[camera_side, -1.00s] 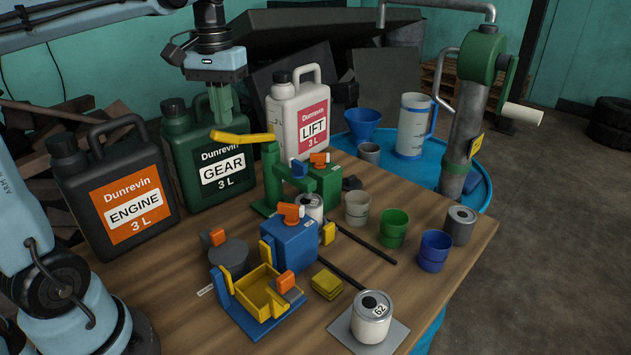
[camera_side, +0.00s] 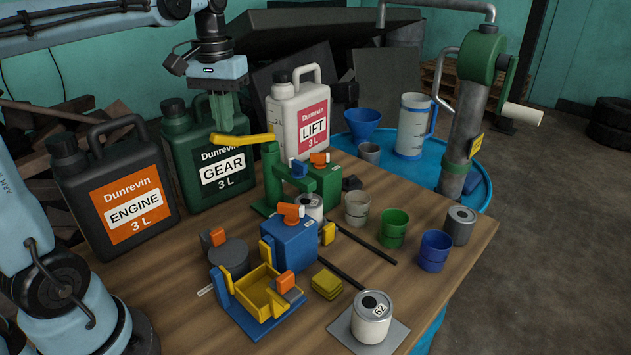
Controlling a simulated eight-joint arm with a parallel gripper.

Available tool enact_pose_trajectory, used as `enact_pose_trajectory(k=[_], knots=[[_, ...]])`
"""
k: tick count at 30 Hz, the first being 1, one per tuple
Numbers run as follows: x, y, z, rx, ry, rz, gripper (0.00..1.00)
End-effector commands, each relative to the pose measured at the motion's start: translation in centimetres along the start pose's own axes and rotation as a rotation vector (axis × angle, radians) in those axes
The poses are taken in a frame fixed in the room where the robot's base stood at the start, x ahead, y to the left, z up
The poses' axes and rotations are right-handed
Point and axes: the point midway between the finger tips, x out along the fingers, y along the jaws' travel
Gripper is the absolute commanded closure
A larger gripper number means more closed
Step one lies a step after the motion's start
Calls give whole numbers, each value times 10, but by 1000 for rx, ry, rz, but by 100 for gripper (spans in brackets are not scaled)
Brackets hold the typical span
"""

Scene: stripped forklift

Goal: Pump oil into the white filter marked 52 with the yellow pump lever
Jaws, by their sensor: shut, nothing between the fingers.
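The yellow pump lever (camera_side: 243,138) sticks out to the left from the top of the green pump (camera_side: 272,172), close to level. My gripper (camera_side: 223,125) points down with its fingers shut and empty, just above the lever's left end. I cannot tell whether the fingertips touch it. A white filter (camera_side: 311,207) stands by the pump, partly hidden behind a blue box; its number is too small to read. Another white filter (camera_side: 370,322) stands upright on a grey plate at the front, with a dark hole on top and a tilted number I cannot read surely.
Green GEAR (camera_side: 222,168), black ENGINE (camera_side: 133,200) and white LIFT (camera_side: 313,130) canisters stand close behind. A blue box (camera_side: 289,245) with an orange tap and a blue-yellow fixture (camera_side: 262,300) fill the middle. Several cups stand at right. Bare wood shows at the front left.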

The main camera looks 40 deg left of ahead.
Motion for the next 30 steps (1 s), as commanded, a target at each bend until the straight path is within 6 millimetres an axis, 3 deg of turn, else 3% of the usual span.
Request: enact_pose_trajectory(k=[30], knots=[[42, 0, 0, 0, 1, 1, 100]])
